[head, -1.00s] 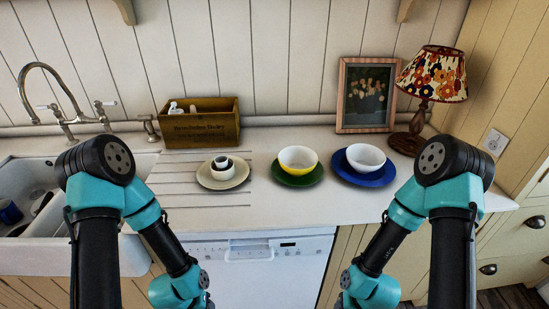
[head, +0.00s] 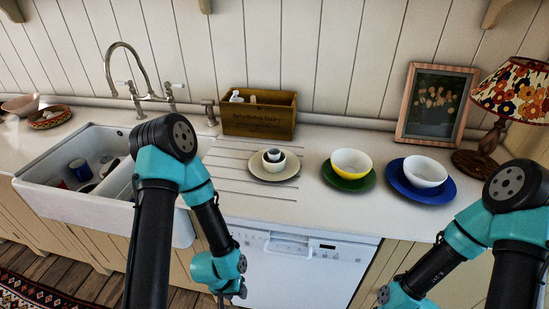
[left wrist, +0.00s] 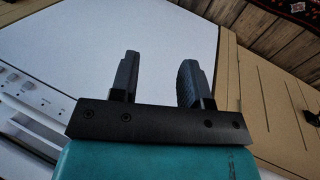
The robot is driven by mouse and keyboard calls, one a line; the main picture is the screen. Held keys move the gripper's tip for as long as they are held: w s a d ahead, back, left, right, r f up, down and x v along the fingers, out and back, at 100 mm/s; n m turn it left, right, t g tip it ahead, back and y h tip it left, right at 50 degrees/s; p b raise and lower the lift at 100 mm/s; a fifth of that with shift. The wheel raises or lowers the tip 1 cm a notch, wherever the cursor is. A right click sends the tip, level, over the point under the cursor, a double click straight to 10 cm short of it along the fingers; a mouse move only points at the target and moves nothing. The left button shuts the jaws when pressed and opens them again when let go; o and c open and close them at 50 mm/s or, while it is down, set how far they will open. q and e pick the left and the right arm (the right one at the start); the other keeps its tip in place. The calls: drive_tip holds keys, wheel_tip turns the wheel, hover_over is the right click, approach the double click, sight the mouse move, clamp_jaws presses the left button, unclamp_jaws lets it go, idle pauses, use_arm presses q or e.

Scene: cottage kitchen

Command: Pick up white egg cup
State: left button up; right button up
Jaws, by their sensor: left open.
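I cannot single out a white egg cup for certain. A small grey-looking cup (head: 274,155) sits inside a small pale bowl (head: 274,169) on a cream plate (head: 258,173) on the counter. My left gripper (head: 238,291) hangs low in front of the dishwasher, below the counter edge and well apart from these dishes. In the left wrist view its two dark fingers (left wrist: 160,68) are spread with nothing between them. My right arm comes in at the lower right, with its gripper out of the picture.
A wooden box (head: 259,117) stands behind the plate. A yellow-and-white bowl (head: 351,162) on a green plate (head: 346,184) and a white bowl (head: 424,172) on a blue plate (head: 440,194) stand to the right. A sink (head: 80,209) holding dishes lies left. The front counter strip is bare.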

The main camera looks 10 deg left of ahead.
idle(0.4)
use_arm(q)
drive_tip(key=c, duration=0.3)
